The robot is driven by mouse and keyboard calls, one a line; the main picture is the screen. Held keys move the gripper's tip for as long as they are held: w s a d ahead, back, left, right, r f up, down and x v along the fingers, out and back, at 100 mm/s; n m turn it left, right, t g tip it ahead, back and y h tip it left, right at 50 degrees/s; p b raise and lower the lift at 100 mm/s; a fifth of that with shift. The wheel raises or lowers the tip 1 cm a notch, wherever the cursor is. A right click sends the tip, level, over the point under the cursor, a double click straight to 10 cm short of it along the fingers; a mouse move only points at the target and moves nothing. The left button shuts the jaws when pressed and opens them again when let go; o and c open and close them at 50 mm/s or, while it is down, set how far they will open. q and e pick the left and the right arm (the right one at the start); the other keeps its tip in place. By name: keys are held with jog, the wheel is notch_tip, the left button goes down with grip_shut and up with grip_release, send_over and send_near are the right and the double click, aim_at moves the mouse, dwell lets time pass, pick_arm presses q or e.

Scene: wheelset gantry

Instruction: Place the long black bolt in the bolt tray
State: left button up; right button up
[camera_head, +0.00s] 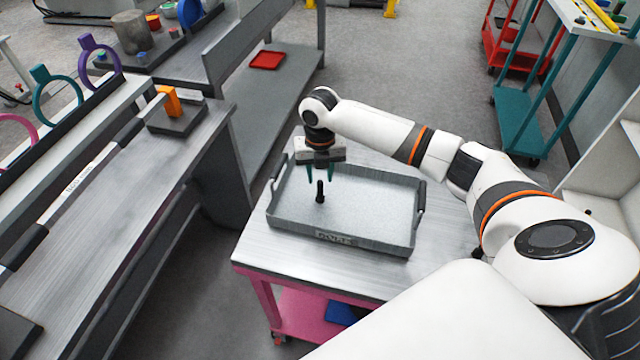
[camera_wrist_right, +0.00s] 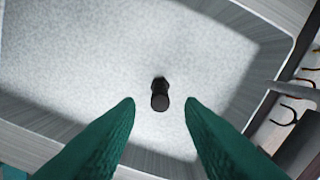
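The long black bolt (camera_head: 320,191) is in the grey bolt tray (camera_head: 386,238), near its left part, and looks upright. In the right wrist view the bolt (camera_wrist_right: 160,95) shows against the tray floor (camera_wrist_right: 75,75), between and beyond the fingertips. My right gripper (camera_head: 320,178) hangs over the tray with its green fingers pointing down. Its fingertips (camera_wrist_right: 160,103) are apart, with nothing between them that they touch. I cannot tell whether the bolt stands on the floor or is just above it. My left gripper is not in view.
The tray sits on a metal-topped cart (camera_head: 264,250) with a pink frame. A long grey bench (camera_head: 110,210) stands at the left, with an orange item on a dark block (camera_head: 178,118). A red tray (camera_head: 266,60) lies on a shelf behind. Grey floor separates the cart and bench.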

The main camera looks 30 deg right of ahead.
aim_at(320, 181)
notch_tip(320, 181, up, 8)
jog(key=shift+f+b, duration=0.25)
jog(key=shift+b, duration=0.2)
